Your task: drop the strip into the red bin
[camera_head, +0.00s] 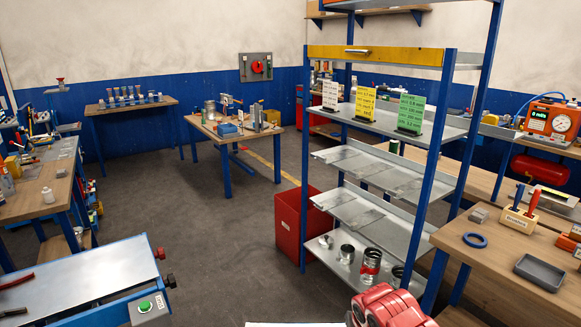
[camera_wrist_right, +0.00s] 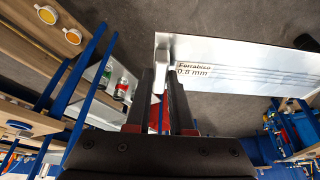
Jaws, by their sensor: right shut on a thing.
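The strip (camera_wrist_right: 240,52) is a flat, shiny metal sheet with a printed "0.8 mm" label. In the right wrist view my right gripper (camera_wrist_right: 160,80) is shut on its near end, and the strip reaches off to the right over the grey floor. A pale sliver at the bottom edge of the head view may be the same strip (camera_head: 285,324). The red bin (camera_head: 294,222) stands on the floor left of the blue shelf rack, its open top partly behind a rack post. My left gripper is not in view.
The blue rack (camera_head: 340,210) with tilted sheet-metal shelves and tins stands right of the bin. A sheet-metal bench (camera_head: 90,285) is at lower left. A wooden workbench (camera_head: 500,260) is at right. The floor (camera_head: 215,235) left of the bin is clear.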

